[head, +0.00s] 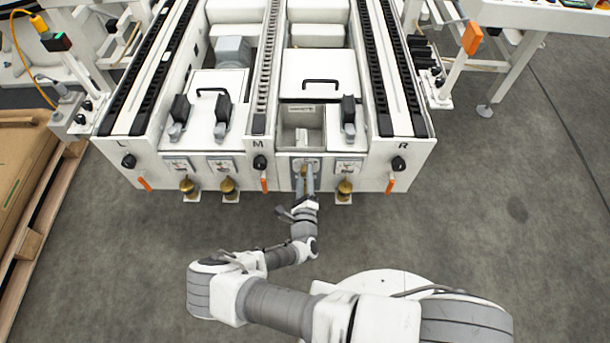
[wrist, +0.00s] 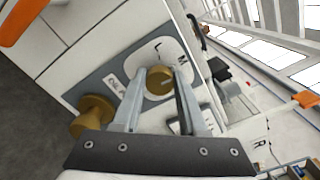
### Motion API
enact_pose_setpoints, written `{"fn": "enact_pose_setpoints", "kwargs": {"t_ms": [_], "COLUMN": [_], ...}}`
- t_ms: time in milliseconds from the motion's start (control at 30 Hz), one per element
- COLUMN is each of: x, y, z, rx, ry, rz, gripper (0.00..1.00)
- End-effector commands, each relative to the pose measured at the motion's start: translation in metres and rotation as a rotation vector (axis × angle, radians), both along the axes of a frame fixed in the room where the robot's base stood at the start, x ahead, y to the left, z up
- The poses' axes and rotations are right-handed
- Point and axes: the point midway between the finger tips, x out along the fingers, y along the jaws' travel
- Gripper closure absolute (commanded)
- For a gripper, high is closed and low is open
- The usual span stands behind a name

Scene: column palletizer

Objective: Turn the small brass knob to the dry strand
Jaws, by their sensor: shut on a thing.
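The small brass knob (wrist: 160,79) sits on a white dial plate (wrist: 146,57) in the wrist view. The letters L and M show on the plate just beyond the knob; the plate's near side is hidden by my fingers. My gripper (wrist: 158,82) is shut on the knob, one finger on each side. Where the knob's mark points is too small to tell. In the head view my gripper (head: 304,183) is at the machine's front panel, in the middle-right bay, and hides most of the knob. Three strands (head: 155,65) are lettered L, M and R; which is dry I cannot tell.
A larger brass knob (wrist: 92,118) is close beside my gripper. More brass knobs (head: 345,187), black knobs (head: 399,163) and orange levers (head: 390,186) line the front panel. A pallet with a brown load (head: 28,165) stands at the left. The floor at the right is clear.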

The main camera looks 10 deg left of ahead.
Motion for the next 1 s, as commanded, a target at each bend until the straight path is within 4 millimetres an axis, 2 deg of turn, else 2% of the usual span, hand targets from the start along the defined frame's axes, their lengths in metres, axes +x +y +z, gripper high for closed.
{"fn": "enact_pose_setpoints", "kwargs": {"t_ms": [600,633,700,800,1000], "x": [0.0009,0.0009,0.0007,0.0006,0.0002], "y": [-0.0014,-0.0015,-0.0014,-0.001,-0.0006], "z": [-0.0006,-0.0005,-0.0005,-0.0003,-0.0002], "rx": [-0.041,-0.041,-0.041,-0.04,-0.04], "ry": [-0.008,-0.008,-0.008,-0.009,-0.008], "rz": [-0.004,-0.004,-0.004,-0.003,-0.002], "gripper": [1.0,0.55,0.43,0.29,0.29]}}
